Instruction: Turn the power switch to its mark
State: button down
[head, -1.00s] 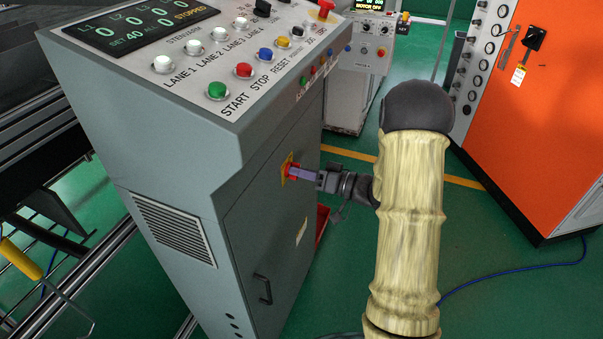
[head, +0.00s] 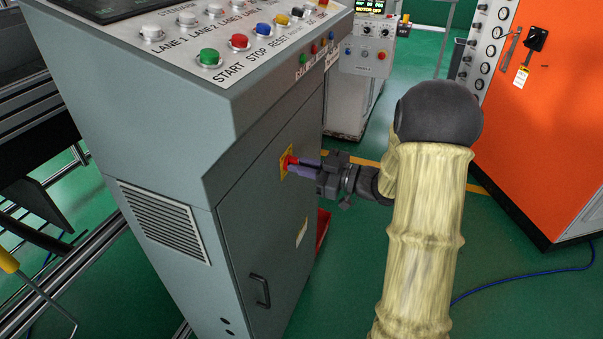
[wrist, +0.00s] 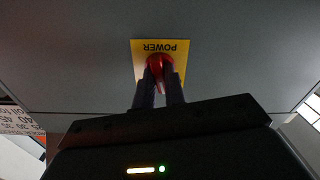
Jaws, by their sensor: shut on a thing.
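The power switch is a red handle (head: 291,161) on a yellow plate (head: 284,168), set on the grey cabinet's door. In the wrist view, the yellow plate (wrist: 142,47) reads POWER upside down, and the red handle (wrist: 160,62) sits between the fingers. My gripper (head: 297,165) reaches it from the right, with its purple-grey fingers closed on the handle's sides. The fingers also show in the wrist view (wrist: 160,82), where they hide the lower part of the plate. I cannot make out the switch's mark or the handle's exact angle.
The grey cabinet (head: 150,90) carries a button panel on its sloped top and has a door handle (head: 261,290) low down. An orange cabinet (head: 560,110) stands at the right. A blue cable (head: 530,276) lies on the open green floor. A red object (head: 322,226) is beside the cabinet.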

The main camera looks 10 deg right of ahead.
jog(key=shift+f+n+b, duration=0.15)
jog(key=shift+n+b, duration=2.75)
jog(key=shift+n, duration=0.2)
jog(key=c, duration=1.5)
grip_release()
jog(key=shift+o, duration=0.2)
jog(key=p+v, duration=0.1)
jog(key=v, duration=1.6)
jog(key=shift+s+d, duration=0.15)
jog(key=shift+d, duration=0.05)
